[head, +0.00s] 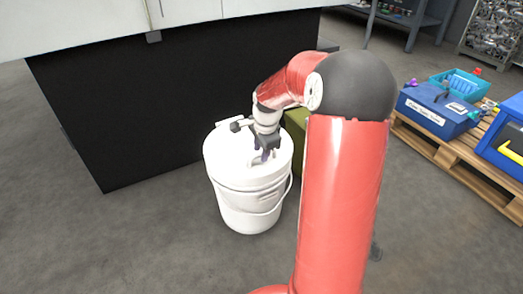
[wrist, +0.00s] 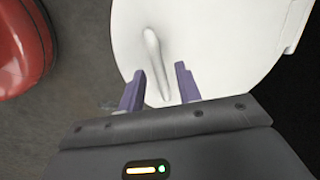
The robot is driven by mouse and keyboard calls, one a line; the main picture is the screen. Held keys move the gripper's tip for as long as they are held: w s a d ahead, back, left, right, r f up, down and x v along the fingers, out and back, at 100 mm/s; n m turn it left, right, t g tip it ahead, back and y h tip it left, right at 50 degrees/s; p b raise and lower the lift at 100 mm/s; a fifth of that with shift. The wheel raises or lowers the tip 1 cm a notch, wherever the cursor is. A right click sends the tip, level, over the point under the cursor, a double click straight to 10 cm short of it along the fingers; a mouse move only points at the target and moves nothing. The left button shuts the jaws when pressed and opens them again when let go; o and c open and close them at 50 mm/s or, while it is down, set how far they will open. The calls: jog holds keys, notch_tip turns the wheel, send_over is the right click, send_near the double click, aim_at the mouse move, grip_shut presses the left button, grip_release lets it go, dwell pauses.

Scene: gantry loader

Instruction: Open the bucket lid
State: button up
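A white bucket (head: 250,205) stands on the floor with its wire handle hanging at the side. Its white lid (head: 222,150) is on top, and in the wrist view the lid (wrist: 215,45) fills the upper middle. A raised ridge-like handle (wrist: 152,55) runs along the lid. My gripper (head: 265,158) is over the lid, right of its middle in the head view. In the wrist view my gripper (wrist: 160,85) has its two purple fingers apart, with the near end of the ridge between them. I see gaps beside the ridge; contact with the lid is unclear.
A black-sided machine or bench (head: 150,100) stands close behind the bucket. A green object (head: 297,128) is partly hidden behind my arm. A pallet (head: 445,158) with blue bins (head: 437,108) is at the right. Grey floor is clear at the left front.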

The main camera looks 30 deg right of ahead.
grip_shut()
jog(key=shift+r, duration=0.1)
